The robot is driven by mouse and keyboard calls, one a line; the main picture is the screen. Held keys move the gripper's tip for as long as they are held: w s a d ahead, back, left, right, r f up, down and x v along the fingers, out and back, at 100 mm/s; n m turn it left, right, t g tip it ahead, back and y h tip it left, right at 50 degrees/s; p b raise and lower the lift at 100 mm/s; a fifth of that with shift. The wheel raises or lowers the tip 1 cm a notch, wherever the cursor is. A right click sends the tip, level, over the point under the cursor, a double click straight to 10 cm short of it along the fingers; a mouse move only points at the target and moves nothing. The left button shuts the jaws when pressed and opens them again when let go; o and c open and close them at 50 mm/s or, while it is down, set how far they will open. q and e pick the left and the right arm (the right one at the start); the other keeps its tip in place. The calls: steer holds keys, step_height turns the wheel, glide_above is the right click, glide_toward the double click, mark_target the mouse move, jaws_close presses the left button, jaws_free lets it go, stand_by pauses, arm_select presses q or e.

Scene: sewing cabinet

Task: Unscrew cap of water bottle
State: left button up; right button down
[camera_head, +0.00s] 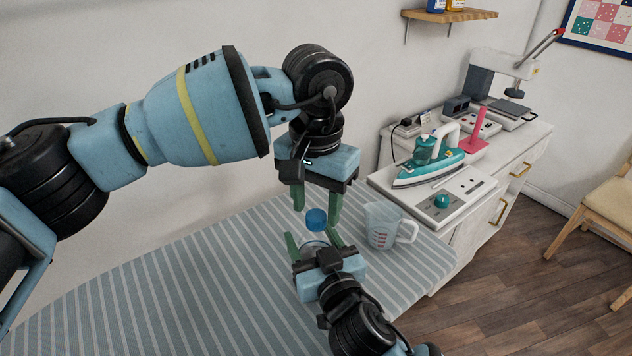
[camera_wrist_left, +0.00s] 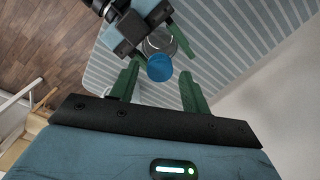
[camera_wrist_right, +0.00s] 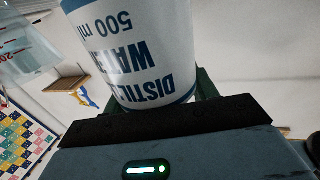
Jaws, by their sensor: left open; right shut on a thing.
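The water bottle has a blue cap (camera_head: 316,218) on top; the cap also shows in the left wrist view (camera_wrist_left: 160,67). The bottle body (camera_wrist_right: 135,50) fills much of the right wrist view, with a white label reading "distilled water 500 ml". My right gripper (camera_head: 314,243) is shut on the bottle body above the striped board. My left gripper (camera_head: 318,217) points down from above, open, with its green fingers on either side of the cap. In the left wrist view the cap lies between the fingertips' lines, apart from both fingers. Whether the fingertips reach cap height is hard to tell.
A clear measuring jug (camera_head: 384,228) stands on the striped ironing board (camera_head: 200,290) just right of the bottle. A teal iron (camera_head: 430,160) rests on the white cabinet (camera_head: 470,215) beyond. The board's left part is clear.

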arm_select(q)
steer(key=shift+f, duration=0.55)
